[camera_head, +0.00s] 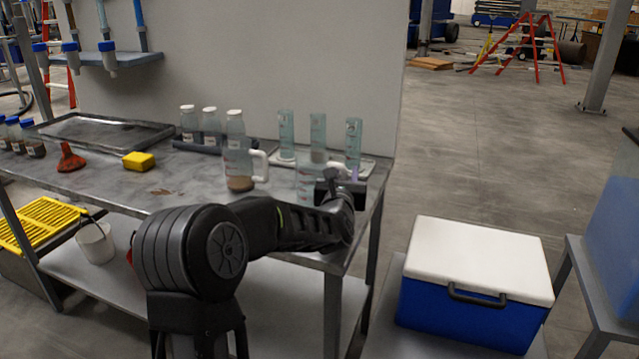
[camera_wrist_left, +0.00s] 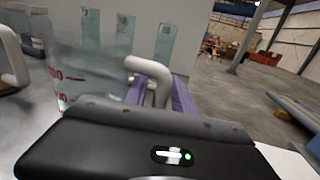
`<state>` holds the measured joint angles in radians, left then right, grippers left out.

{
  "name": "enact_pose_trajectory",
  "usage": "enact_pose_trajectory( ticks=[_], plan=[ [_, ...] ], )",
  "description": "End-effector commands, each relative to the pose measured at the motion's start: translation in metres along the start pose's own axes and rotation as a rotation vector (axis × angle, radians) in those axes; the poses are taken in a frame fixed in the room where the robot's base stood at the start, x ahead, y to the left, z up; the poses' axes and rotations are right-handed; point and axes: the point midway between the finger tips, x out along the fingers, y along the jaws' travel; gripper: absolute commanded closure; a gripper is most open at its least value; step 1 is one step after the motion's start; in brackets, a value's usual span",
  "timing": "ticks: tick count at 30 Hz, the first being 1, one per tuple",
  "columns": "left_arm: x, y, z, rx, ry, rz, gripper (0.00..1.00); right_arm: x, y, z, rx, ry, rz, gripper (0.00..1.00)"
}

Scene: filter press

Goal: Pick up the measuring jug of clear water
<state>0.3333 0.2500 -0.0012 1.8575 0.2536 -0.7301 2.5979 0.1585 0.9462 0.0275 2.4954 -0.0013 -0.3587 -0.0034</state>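The measuring jug of clear water (camera_head: 308,182) stands near the front right corner of the grey bench, partly hidden by my left arm. In the left wrist view the clear jug (camera_wrist_left: 88,72) fills the left side, with red markings and a white handle (camera_wrist_left: 150,68). My left gripper (camera_head: 343,180) is at the handle side of the jug. In the wrist view its purple fingers (camera_wrist_left: 160,92) stand apart with the handle between them. I see no clear sign of them closed on it. My right gripper is not in view.
A jug with brown sediment (camera_head: 238,172) stands just left. Glass cylinders (camera_head: 318,135) on a tray and capped bottles (camera_head: 210,125) stand behind. A yellow sponge (camera_head: 138,161) and red funnel (camera_head: 70,158) lie further left. A blue cooler (camera_head: 470,290) is right of the bench.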

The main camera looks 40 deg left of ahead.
Motion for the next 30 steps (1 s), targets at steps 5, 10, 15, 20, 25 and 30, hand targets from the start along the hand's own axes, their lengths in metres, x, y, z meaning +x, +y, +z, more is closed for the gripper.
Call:
enact_pose_trajectory(
  ticks=[5,10,15,20,25,30],
  plan=[
    [0.0000,0.0000,0.0001,0.000,0.000,0.000,0.85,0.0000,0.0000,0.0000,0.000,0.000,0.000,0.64],
    [0.0000,0.0000,0.0001,0.000,0.000,0.000,0.99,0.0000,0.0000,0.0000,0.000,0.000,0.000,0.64],
    [0.0000,0.0000,0.0000,0.000,0.000,0.000,1.00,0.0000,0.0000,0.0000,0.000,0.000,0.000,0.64],
    [0.0000,0.0000,0.0000,0.000,0.000,0.000,1.00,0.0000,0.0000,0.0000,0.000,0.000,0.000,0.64],
    [0.0000,0.0000,0.0000,0.000,0.000,0.000,1.00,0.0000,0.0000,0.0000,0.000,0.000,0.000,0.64],
    [0.0000,-0.0001,0.0000,0.000,0.000,0.000,1.00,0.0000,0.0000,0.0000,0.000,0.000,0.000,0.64]
  ],
)
